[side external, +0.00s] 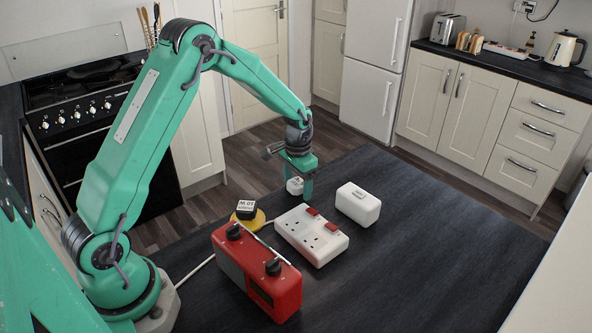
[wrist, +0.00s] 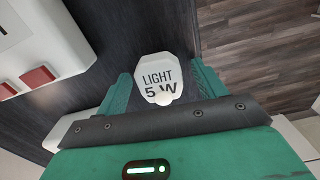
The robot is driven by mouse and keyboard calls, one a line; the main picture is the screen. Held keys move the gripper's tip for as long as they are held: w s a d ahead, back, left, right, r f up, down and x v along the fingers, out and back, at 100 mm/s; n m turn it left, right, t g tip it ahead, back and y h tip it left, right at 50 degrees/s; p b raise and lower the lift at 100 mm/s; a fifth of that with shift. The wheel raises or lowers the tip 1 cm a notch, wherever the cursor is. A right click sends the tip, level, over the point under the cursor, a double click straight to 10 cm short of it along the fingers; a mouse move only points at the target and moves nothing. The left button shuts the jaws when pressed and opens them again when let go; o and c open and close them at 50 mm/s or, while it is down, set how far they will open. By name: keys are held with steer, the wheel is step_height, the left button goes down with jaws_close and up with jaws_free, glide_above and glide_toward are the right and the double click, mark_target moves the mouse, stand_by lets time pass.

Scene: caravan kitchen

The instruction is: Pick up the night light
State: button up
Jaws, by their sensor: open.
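The night light (wrist: 158,80) is a small white block marked "LIGHT 5 W". In the wrist view it sits between the two green fingers of my gripper (wrist: 163,84), which are apart. In the side view the night light (side external: 295,186) shows low beside the near finger of my gripper (side external: 301,190), partly hidden by it. My gripper is open and reaches down around the night light near the table's far edge. I cannot tell whether either finger touches it.
A white socket strip (side external: 322,247) with red switches lies on the dark table (side external: 430,250). A white box (side external: 358,204) is right of my gripper. The table's right side is clear.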

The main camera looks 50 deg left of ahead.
mark_target(299, 184)
steer(key=c, duration=1.1)
steer(key=shift+o, duration=0.2)
steer(key=shift+r, duration=0.15)
steer(key=shift+r, duration=0.6)
steer(key=r, duration=0.3)
steer(key=shift+s+d+r, duration=0.1)
steer(key=shift+s+d, duration=0.05)
steer(key=shift+d, duration=0.25)
steer(key=s+d+r, duration=0.1)
steer(key=d+r, duration=0.1)
steer(key=d, duration=0.1)
steer(key=s+d+r, duration=0.1)
steer(key=d+r, duration=0.1)
steer(key=d, duration=0.1)
steer(key=s+d+r, duration=0.2)
steer(key=d, duration=0.2)
steer(key=shift+r, duration=0.2)
steer(key=shift+s+d, duration=0.1)
steer(key=s+d+r, duration=0.1)
steer(key=s+d, duration=0.5)
steer(key=d, duration=0.1)
steer(key=shift+s+n, duration=0.35)
steer(key=shift+n, duration=0.05)
